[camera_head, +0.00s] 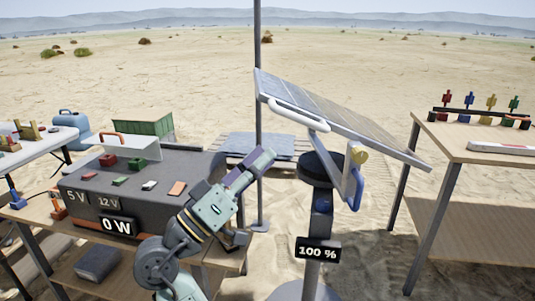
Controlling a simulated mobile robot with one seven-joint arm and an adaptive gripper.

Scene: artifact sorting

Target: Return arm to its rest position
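My arm rises from the bottom of the head view and slants up to the right, in front of the grey power box (138,200). It is folded, and its upper link ends near the middle of the picture. A dark part beside the arm, at the table's right corner, looks like my gripper (236,240). It is partly hidden by the arm, and its fingers cannot be made out. I see nothing clearly held.
A tilted solar panel (335,112) on a post with a "100 %" sign (318,249) stands just right of my arm. A wooden table (480,146) with coloured figures is at the right. A white table (45,146) is at the left. Open sand lies behind.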

